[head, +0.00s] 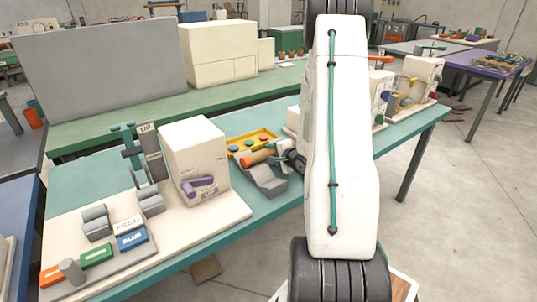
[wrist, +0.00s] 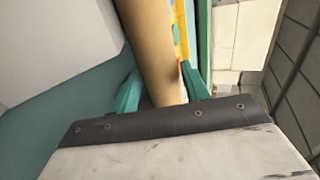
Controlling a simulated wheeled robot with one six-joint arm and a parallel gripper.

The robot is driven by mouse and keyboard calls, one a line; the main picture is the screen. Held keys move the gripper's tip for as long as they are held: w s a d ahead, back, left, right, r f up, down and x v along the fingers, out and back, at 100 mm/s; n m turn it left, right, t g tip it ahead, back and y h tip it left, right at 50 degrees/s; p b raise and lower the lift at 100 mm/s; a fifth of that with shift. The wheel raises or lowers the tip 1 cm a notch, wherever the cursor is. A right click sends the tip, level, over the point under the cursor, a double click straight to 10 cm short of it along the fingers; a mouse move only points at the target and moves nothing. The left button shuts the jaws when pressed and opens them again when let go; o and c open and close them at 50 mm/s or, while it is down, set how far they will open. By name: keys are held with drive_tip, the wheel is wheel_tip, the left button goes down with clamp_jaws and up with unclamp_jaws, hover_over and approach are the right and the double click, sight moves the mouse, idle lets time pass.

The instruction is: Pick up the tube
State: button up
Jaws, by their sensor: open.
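The tube (head: 262,155) is a tan cylinder with an orange end, lying in front of a yellow tray in the head view. In the wrist view the tube (wrist: 152,40) runs from the top edge down between the two teal fingers of my gripper (wrist: 158,74). The gripper is open, with one finger on each side of the tube. The right finger looks close to the tube; I cannot tell whether it touches. The tube's lower end is hidden behind the dark gripper edge. In the head view my white arm covers the area to the right, and the fingers cannot be made out.
A yellow tray (head: 240,142) with coloured buttons lies just behind the tube. A cream machine box (head: 195,150) stands close on the left, on the teal table (head: 75,190). Labelled blocks, including a blue one (head: 133,240), lie at front left.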

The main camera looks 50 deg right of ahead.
drive_tip(key=shift+w+f, duration=0.1)
drive_tip(key=shift+w, duration=0.1)
drive_tip(key=c, duration=0.6)
drive_tip(key=shift+c, duration=0.2)
